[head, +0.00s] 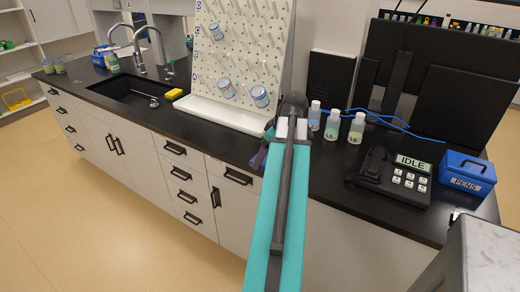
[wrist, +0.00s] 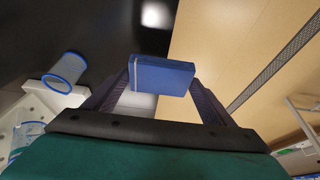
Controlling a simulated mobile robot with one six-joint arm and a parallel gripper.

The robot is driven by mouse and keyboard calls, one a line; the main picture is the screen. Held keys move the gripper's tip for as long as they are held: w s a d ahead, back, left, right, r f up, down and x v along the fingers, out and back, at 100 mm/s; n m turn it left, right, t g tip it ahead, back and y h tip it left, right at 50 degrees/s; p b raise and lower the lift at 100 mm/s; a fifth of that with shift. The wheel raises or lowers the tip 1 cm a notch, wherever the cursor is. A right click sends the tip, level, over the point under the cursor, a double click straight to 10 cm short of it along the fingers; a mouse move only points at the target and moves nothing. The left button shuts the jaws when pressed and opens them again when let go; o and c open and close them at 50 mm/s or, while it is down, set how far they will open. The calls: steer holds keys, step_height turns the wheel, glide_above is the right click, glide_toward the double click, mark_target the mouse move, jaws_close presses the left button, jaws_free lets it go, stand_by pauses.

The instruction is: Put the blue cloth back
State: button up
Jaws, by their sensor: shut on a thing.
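My gripper (wrist: 161,84) is shut on a folded blue cloth (wrist: 164,75), a flat block with a pale stripe near its left end. One dark finger is on each side of it. In the wrist view the cloth is over the front edge of the black counter (wrist: 110,30), with tan floor to the right. In the head view my arm hides most of the gripper; only a dark bluish part of it (head: 259,158) shows left of the arm, and I cannot make out the cloth there.
A white pegboard (head: 245,45) with hanging jars stands behind my arm, a white trough (head: 222,115) at its foot. Small bottles (head: 332,124), a phone-like device (head: 394,180) and a blue pens box (head: 467,172) are right. A sink (head: 130,92) and yellow sponge (head: 174,94) are left.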

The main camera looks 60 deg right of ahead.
steer(key=shift+w+d+f+p, duration=0.15)
steer(key=shift+w+d+p, duration=0.25)
steer(key=shift+w+d, duration=0.85)
steer(key=shift+w+d+f+p, duration=0.15)
steer(key=shift+w+d+p, duration=0.25)
steer(key=shift+w+d, duration=0.85)
steer(key=shift+d, duration=0.1)
steer(key=shift+w+d, duration=0.45)
steer(key=shift+a+f+p, duration=0.1)
steer(key=shift+f+p, duration=0.75)
steer(key=shift+f, duration=1)
steer(key=shift+f, duration=0.15)
steer(key=o, duration=1)
steer(key=shift+b+v, duration=1.2)
steer(key=shift+v, duration=4.95)
